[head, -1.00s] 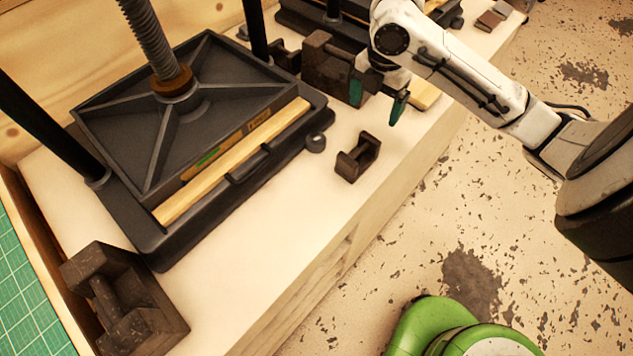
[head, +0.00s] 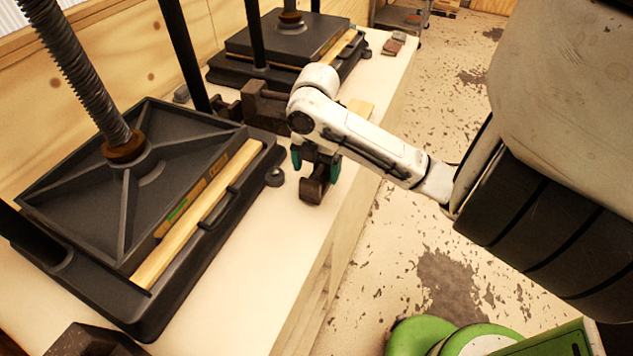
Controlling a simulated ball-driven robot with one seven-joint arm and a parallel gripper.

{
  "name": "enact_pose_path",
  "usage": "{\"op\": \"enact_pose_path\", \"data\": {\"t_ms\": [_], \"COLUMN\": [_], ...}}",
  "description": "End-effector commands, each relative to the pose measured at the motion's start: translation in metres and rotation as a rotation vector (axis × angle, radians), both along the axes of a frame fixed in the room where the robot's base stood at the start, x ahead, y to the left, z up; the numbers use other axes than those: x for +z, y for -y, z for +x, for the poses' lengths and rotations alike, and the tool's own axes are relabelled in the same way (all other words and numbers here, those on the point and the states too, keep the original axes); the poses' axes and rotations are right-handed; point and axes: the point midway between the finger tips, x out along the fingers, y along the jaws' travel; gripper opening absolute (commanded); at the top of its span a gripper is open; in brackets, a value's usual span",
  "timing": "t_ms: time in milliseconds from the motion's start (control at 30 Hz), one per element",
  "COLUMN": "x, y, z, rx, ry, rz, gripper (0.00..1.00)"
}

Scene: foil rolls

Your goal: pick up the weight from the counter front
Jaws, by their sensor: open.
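A small dark, rusty weight (head: 312,190) lies on the front part of the pale counter (head: 290,228). My gripper (head: 316,168) is directly over it, pointing down, with its green-tipped fingers apart. One finger shows at the weight's left and the other at its right. The gripper hides the weight's upper part. I cannot tell whether the fingers touch it.
A black screw press (head: 130,200) stands left of the weight, with a small round knob (head: 275,177) at its corner. A larger weight (head: 264,106) stands behind my gripper. Another dark block (head: 95,342) is at lower left. A second press (head: 290,45) stands farther back.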

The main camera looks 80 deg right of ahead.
Motion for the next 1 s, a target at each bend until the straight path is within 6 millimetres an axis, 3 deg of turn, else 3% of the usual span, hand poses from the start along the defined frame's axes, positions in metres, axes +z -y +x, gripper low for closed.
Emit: {"op": "enact_pose_path", "data": {"t_ms": [333, 700, 1000], "x": [-0.043, -0.048, -0.048], "y": [0.001, 0.002, 0.002], "z": [-0.001, -0.002, -0.002], "rx": [-0.002, 0.0, 0.0], "ry": [0.001, -0.001, -0.001], "rz": [0.004, 0.001, 0.001], "gripper": [0.89, 0.88, 0.6]}}
